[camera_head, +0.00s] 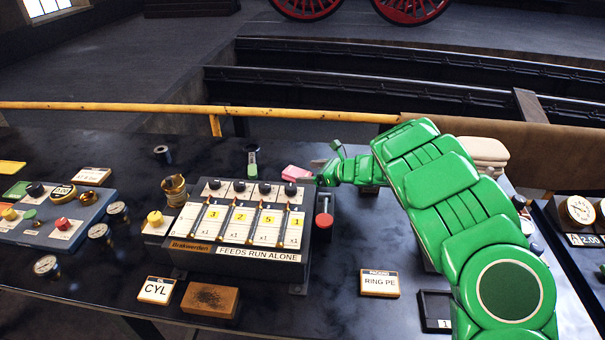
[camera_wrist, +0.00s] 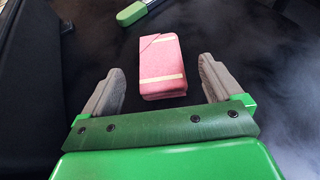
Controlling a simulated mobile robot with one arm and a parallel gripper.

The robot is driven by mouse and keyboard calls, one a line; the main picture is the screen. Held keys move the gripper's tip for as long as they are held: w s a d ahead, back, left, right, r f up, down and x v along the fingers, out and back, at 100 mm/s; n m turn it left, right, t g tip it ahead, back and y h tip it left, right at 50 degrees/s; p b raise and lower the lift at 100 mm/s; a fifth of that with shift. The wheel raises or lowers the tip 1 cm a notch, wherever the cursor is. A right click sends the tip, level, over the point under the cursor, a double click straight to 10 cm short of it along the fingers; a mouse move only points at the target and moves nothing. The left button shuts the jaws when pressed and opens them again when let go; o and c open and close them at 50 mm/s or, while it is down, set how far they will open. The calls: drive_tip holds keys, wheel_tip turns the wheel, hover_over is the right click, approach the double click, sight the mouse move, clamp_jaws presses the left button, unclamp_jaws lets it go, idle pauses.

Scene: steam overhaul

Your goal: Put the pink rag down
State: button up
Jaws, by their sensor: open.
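The pink rag (camera_wrist: 162,68) is a folded pink block with pale bands, lying on the dark bench top in the wrist view. My gripper (camera_wrist: 162,85) is open, with one grey finger on each side of the rag's near end and a visible gap to both. The rag lies mostly beyond the fingertips and is not clamped.
A counter box (camera_head: 235,253) with several levers stands in front of the rag. A green-handled tool (camera_head: 253,165) lies to the rag's left. A red-topped lever (camera_head: 324,219) stands at the box's right. A yellow rail (camera_head: 100,106) runs behind the bench.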

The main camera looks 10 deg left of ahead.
drive_tip(key=shift+v, duration=3.4)
